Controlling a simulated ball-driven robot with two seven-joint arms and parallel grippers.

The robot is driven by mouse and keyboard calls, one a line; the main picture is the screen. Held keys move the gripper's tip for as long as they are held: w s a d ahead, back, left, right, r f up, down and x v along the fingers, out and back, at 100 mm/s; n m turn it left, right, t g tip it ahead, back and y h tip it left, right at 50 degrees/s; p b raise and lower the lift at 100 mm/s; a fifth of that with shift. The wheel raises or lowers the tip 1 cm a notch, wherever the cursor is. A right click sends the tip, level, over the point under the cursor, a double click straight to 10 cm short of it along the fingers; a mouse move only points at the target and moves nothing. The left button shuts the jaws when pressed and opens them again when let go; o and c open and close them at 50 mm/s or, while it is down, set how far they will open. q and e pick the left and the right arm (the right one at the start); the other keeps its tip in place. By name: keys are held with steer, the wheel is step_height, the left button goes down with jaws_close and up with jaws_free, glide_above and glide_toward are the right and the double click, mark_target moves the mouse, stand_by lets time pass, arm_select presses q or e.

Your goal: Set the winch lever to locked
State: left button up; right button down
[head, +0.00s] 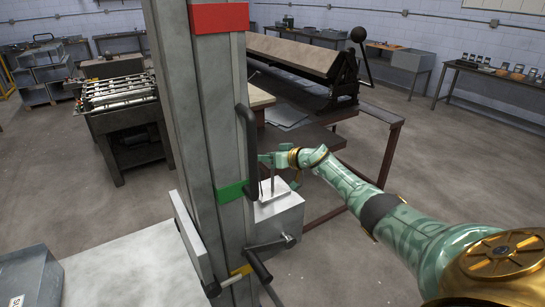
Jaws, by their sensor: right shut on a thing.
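The grey column (205,120) stands upright in the middle of the head view. The winch is a light grey box (280,218) on the column's right side, with a dark-gripped crank (258,266) below it. A thin metal lever (272,182) stands nearly upright at the top of the box. My right gripper (272,164) reaches in from the right, shut at the lever's upper end; its fingers are small and partly hidden there. No lock marking is readable. My left gripper is not in view.
The column has a red band (219,17), a green band (231,192) and a black vertical handle (248,150) close to my right gripper. A pale tabletop (130,265) is at lower left. A bending machine (300,55) stands behind. Floor at right is clear.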

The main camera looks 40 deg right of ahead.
steer(key=shift+w+f+b, duration=0.4)
steer(key=shift+w+b, duration=0.2)
steer(key=shift+w, duration=0.25)
steer(key=shift+f, duration=0.2)
steer(key=c, duration=1.2)
jaws_free()
steer(key=shift+o, duration=0.7)
steer(key=shift+w+d, duration=0.2)
steer(key=shift+w, duration=0.05)
steer(key=p+v, duration=0.1)
steer(key=v, duration=0.1)
steer(key=p+v, duration=0.1)
steer(key=p, duration=0.1)
steer(key=p+v, duration=0.1)
steer(key=v, duration=0.1)
steer(key=shift+s+d+r+p, duration=0.1)
steer(key=shift+s+r+p, duration=0.1)
steer(key=shift+r+p, duration=0.2)
steer(key=p+v, duration=0.1)
steer(key=v, duration=0.9)
steer(key=shift+s, duration=0.35)
steer(key=shift+d+f, duration=0.1)
